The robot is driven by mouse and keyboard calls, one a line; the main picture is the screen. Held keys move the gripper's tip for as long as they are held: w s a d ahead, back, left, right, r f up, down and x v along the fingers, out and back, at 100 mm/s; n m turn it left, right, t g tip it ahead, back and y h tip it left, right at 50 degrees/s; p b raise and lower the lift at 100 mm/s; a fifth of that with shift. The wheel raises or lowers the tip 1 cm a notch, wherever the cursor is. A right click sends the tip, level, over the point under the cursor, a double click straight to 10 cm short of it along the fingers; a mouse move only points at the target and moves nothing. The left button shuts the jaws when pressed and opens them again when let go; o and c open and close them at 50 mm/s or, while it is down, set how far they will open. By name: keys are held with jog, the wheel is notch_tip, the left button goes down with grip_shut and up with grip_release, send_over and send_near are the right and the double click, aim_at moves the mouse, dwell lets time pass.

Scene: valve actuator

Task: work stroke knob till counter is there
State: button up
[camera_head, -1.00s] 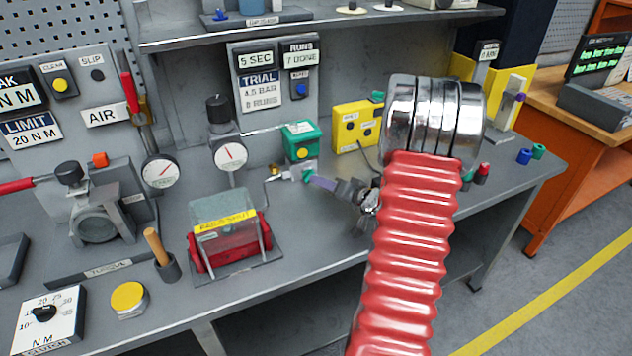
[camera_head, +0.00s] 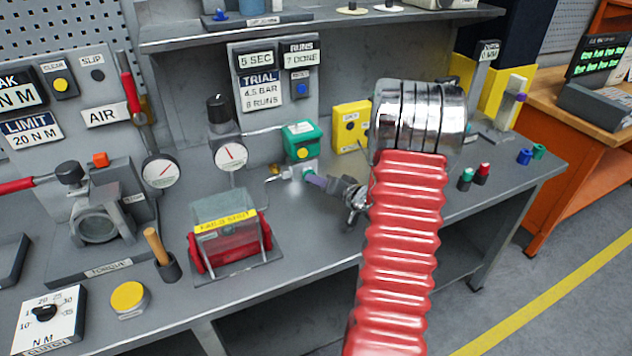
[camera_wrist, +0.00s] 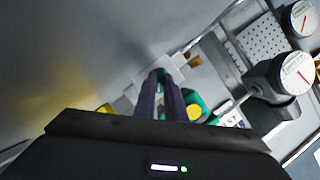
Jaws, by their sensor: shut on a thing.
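The runs counter (camera_head: 299,73) on the upright panel reads 7 DONE. The trial card (camera_head: 260,90) below reads 4.5 BAR, 8 RUNS. A green box with a yellow button (camera_head: 302,141) sits on the bench, with a pale block and a small teal knob (camera_head: 308,174) under it. My gripper (camera_head: 313,179) has its purple-grey fingers shut on this teal knob. In the wrist view the two dark fingers (camera_wrist: 163,82) close around a teal end. The fingers partly hide the knob. I take it for the stroke knob, but no label on it is readable.
A gauge with a black knob (camera_head: 230,156) and a clear-covered red unit (camera_head: 230,242) stand left of my gripper. A yellow box (camera_head: 350,127) stands behind my arm. Red and green pegs (camera_head: 481,174) stand to the right. The bench front edge is below.

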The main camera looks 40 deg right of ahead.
jog(key=shift+n+h, duration=0.3)
grip_shut()
jog(key=shift+a+n+g+h, duration=0.15)
jog(key=shift+n+g+h, duration=0.4)
jog(key=shift+n, duration=0.65)
jog(key=shift+a+n+g+h, duration=0.15)
jog(key=shift+n+g+h, duration=0.3)
jog(key=shift+n+h, duration=0.8)
jog(key=shift+n, duration=0.35)
jog(key=o, duration=0.7)
grip_release()
jog(key=shift+w+r, duration=0.1)
jog(key=v, duration=1.3)
jog(key=shift+s+r, duration=0.1)
jog(key=shift+s, duration=0.45)
